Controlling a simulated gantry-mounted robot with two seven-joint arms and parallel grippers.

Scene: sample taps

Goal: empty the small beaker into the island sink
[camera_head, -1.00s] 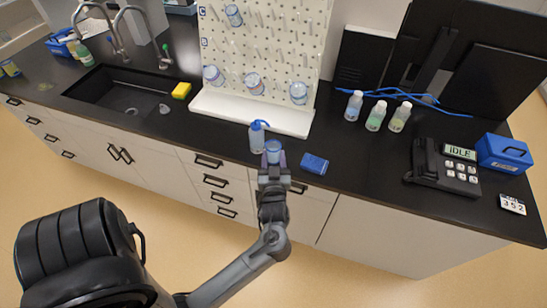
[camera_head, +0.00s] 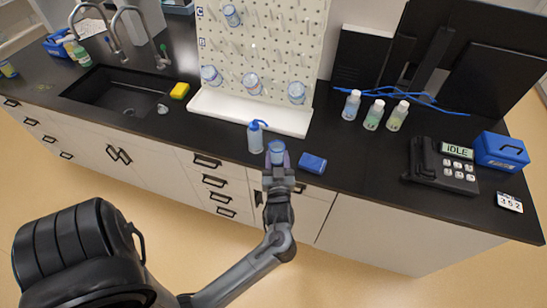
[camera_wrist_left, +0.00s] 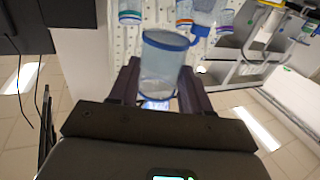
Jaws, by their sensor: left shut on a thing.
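A small clear beaker with a blue rim (camera_head: 277,147) is held between the fingers of my left gripper (camera_head: 279,160), at the counter's front edge. In the left wrist view the beaker (camera_wrist_left: 164,62) stands between the two dark fingers (camera_wrist_left: 160,85); I cannot tell how full it is. The island sink (camera_head: 115,90) is a dark basin at the left of the counter, with curved taps (camera_head: 117,35) behind it. My right gripper is not in view.
A wash bottle (camera_head: 256,137) stands just left of the beaker, and a blue box (camera_head: 313,163) lies to its right. A pegboard (camera_head: 262,50) with hanging beakers and a white tray rises behind. A yellow sponge (camera_head: 180,91) lies right of the sink.

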